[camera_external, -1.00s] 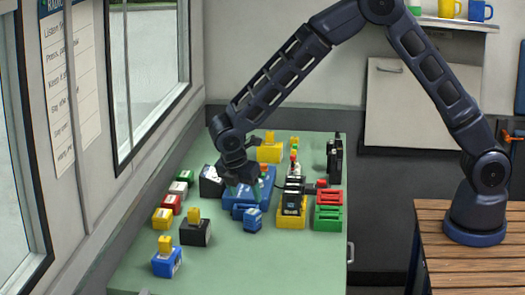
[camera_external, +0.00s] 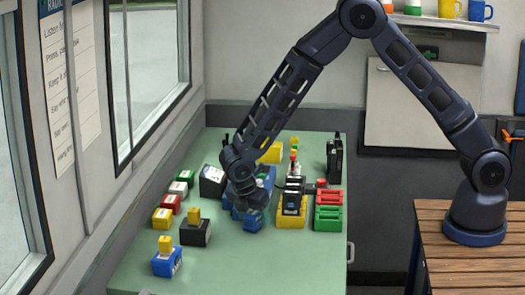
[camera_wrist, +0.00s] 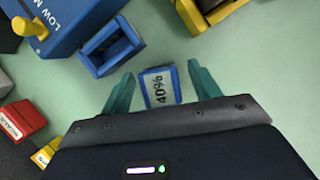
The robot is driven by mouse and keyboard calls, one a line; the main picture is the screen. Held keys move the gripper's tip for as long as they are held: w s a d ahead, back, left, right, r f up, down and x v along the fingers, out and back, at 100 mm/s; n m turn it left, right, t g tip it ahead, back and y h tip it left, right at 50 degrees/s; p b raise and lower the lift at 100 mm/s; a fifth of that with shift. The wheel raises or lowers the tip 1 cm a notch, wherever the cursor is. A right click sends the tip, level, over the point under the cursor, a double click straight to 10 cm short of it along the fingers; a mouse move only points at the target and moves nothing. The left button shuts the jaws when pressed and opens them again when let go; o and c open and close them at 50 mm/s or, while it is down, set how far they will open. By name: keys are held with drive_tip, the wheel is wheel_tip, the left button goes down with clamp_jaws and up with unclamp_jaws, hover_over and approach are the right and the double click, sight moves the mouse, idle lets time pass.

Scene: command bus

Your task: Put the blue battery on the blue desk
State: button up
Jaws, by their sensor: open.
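A small blue battery (camera_wrist: 160,87) marked "40%" lies between my gripper's two teal fingers in the wrist view, with gaps on both sides. In the external view its front (camera_external: 253,223) shows just below my gripper (camera_external: 247,205), which is open. No desk as such is blue. A blue open-topped holder (camera_wrist: 112,47) is just beyond the battery at left in the wrist view, beside a larger blue box (camera_wrist: 68,22) lettered "LOW M…". In the external view the arm partly hides the box and holder.
All stands on a pale green table (camera_external: 215,270). Yellow (camera_external: 291,221), red and green (camera_external: 328,217) holders are to the right. A black box (camera_external: 195,232) and a blue box with a yellow top (camera_external: 167,262) are at front left. The front right is clear.

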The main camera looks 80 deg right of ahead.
drive_tip(key=shift+d+f, duration=0.2)
drive_tip(key=shift+f, duration=0.25)
drive_tip(key=c, duration=1.2)
drive_tip(key=shift+c, duration=0.2)
drive_tip(key=shift+r, duration=0.1)
